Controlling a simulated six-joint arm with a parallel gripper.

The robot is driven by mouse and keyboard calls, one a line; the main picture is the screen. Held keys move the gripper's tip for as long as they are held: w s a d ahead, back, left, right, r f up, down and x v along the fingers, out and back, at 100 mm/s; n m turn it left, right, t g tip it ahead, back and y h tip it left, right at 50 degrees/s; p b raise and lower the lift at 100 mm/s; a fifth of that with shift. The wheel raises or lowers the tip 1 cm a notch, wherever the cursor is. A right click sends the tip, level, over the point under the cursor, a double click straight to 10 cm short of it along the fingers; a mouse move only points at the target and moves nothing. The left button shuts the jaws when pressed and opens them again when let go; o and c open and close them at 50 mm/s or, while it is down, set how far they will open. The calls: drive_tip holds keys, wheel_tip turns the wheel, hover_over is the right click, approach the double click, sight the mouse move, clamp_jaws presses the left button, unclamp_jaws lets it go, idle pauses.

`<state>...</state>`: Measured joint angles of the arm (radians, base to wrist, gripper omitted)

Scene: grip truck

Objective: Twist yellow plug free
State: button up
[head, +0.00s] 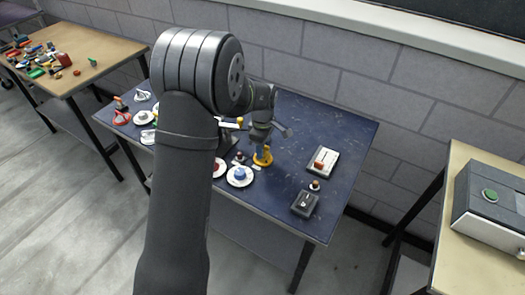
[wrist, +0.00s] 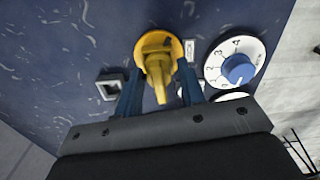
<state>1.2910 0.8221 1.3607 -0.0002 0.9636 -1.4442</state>
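The yellow plug (wrist: 156,62) has a round flange and a handle that sticks out toward the wrist camera. It sits at the blue tabletop and also shows in the head view (head: 263,158). My gripper (wrist: 160,80) is right at it, with one blue finger on each side of the handle. The fingers are apart with the handle between them; whether they press on it cannot be told. In the head view my gripper (head: 262,146) points down over the plug, partly hiding it. The plug's seat is hidden under the flange.
Close to the right of the plug in the wrist view is a white dial with a blue knob (wrist: 239,69). A dark square socket (wrist: 112,86) is to the left. On the blue table (head: 335,128), a switch box (head: 322,162) and a dark box (head: 305,203) stand at the right.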

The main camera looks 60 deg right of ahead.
drive_tip(key=shift+r, duration=3.8)
drive_tip(key=shift+d+f, duration=0.1)
drive_tip(key=shift+f, duration=3.7)
drive_tip(key=shift+r, duration=0.15)
drive_tip(key=shift+f, duration=0.25)
drive_tip(key=shift+r+m, duration=0.15)
drive_tip(key=shift+m, duration=0.55)
drive_tip(key=m, duration=0.4)
drive_tip(key=shift+m, duration=0.4)
drive_tip(key=m, duration=0.6)
drive_tip(key=shift+m, duration=0.3)
